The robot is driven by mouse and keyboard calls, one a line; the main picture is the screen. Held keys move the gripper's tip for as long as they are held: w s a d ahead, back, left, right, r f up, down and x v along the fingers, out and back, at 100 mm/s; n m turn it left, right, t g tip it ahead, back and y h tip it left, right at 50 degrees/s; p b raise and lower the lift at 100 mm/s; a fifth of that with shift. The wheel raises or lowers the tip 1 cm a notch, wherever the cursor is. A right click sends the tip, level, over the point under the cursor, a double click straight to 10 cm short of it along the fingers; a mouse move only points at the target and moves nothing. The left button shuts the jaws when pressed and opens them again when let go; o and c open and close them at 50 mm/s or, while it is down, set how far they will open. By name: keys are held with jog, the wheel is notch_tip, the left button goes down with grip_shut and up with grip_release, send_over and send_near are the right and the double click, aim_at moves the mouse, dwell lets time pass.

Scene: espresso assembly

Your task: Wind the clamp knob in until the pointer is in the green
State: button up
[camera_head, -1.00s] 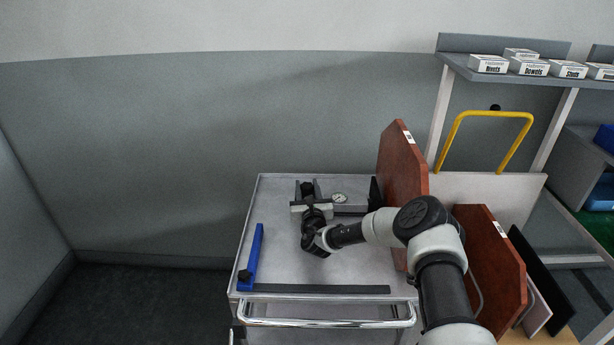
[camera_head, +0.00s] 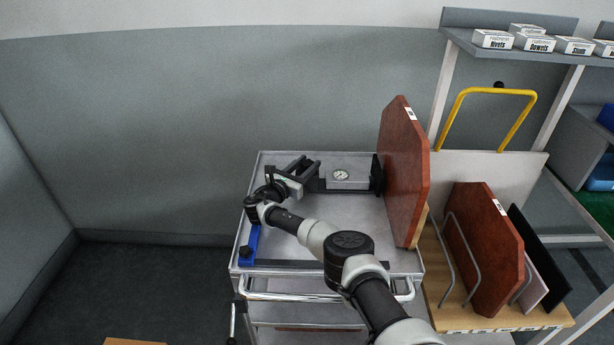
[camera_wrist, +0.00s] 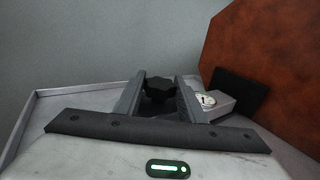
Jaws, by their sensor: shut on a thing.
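The clamp (camera_head: 345,183) stands on the grey cart top, a pale block with a round dial gauge (camera_head: 341,175) on it. The gauge also shows in the wrist view (camera_wrist: 205,100); its pointer is too small to read. The dark lobed clamp knob (camera_wrist: 158,88) sits between my two fingers in the wrist view. My gripper (camera_head: 311,163) is at the left end of the clamp and reaches in from the left. It is shut on the knob (camera_wrist: 158,97). In the head view I cannot make out the knob clearly.
A reddish-brown board (camera_head: 405,170) stands upright close to the clamp's right end. A blue bar (camera_head: 251,246) lies at the cart's left, partly under my wrist. A dark strip (camera_head: 340,264) runs along the front edge. The cart top in front of the clamp is clear.

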jog(key=shift+f+m+g+h+b, duration=0.2)
jog(key=shift+m+g+h+b, duration=0.7)
jog(key=shift+b, duration=1.2)
jog(key=shift+r, duration=0.1)
jog(key=shift+d+r+h+b, duration=0.1)
jog(key=shift+r+h+b, duration=0.1)
jog(key=shift+h+b, duration=0.15)
jog(key=o, duration=1)
jog(key=shift+o, duration=0.2)
jog(key=p+v, duration=0.3)
jog(key=v, duration=1.4)
jog(key=shift+s, duration=0.15)
